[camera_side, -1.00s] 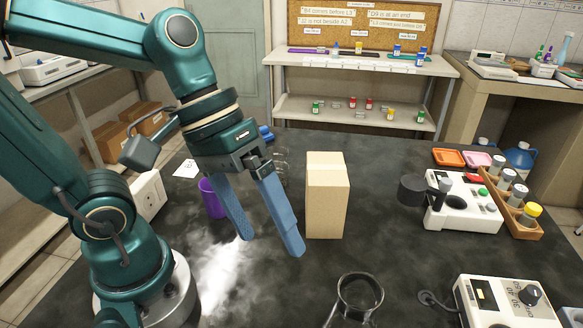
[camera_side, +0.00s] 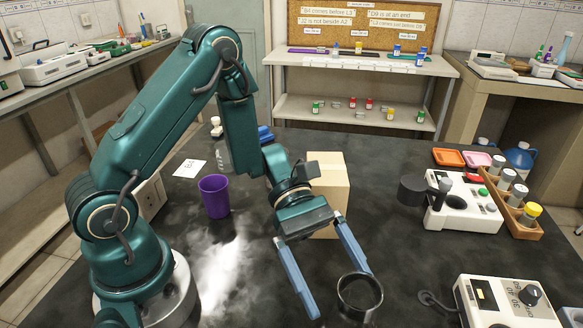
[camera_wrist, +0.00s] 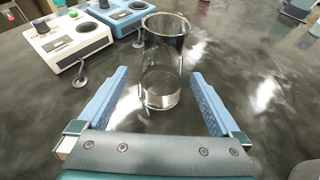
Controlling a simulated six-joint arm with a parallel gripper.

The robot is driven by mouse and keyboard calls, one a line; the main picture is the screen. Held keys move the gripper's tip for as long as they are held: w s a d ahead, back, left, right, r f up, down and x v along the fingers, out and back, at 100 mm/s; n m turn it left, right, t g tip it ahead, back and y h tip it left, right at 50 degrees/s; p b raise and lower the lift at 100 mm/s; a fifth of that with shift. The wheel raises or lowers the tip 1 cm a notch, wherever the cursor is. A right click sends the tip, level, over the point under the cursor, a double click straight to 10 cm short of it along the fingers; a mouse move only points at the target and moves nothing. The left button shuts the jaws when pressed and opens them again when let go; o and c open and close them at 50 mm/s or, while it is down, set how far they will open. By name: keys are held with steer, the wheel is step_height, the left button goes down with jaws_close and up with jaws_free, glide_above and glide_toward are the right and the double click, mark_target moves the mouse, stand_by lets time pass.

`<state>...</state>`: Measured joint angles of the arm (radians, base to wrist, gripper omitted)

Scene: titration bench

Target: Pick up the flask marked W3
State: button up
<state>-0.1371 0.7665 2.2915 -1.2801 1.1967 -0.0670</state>
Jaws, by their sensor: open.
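A clear glass vessel with a round dark-looking rim (camera_side: 360,298) stands upright on the black bench at the front. It shows in the wrist view too (camera_wrist: 162,88). I see no W3 mark on it, and its lower part is cut off in the side view. My gripper (camera_side: 342,293) is open and empty, its two blue fingers pointing down toward this vessel. In the wrist view the vessel appears in the gap between the fingers, upright, with no visible contact. I cannot tell if its base lies within the fingers' reach.
A cardboard-coloured block (camera_side: 329,180) stands right behind my gripper. A purple cup (camera_side: 214,196) and a glass bottle (camera_side: 222,155) are left. A white device with a dark knob (camera_side: 508,300) is front right. A white instrument (camera_side: 462,208) and wooden vial rack (camera_side: 515,208) stand right.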

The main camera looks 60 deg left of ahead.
mark_target(348, 282)
steer(key=shift+s+d+f, duration=0.2)
steer(key=shift+d+f, duration=0.05)
steer(key=shift+f, duration=0.1)
steer(key=shift+x, duration=2.25)
steer(key=c, duration=1.5)
steer(key=shift+r, duration=0.25)
steer(key=shift+r, duration=0.8)
steer(key=r, duration=0.2)
steer(key=shift+w+a+r, duration=0.15)
steer(key=shift+a+r, duration=0.1)
steer(key=w+r+v, duration=0.1)
steer(key=v, duration=1.1)
steer(key=shift+r, duration=0.45)
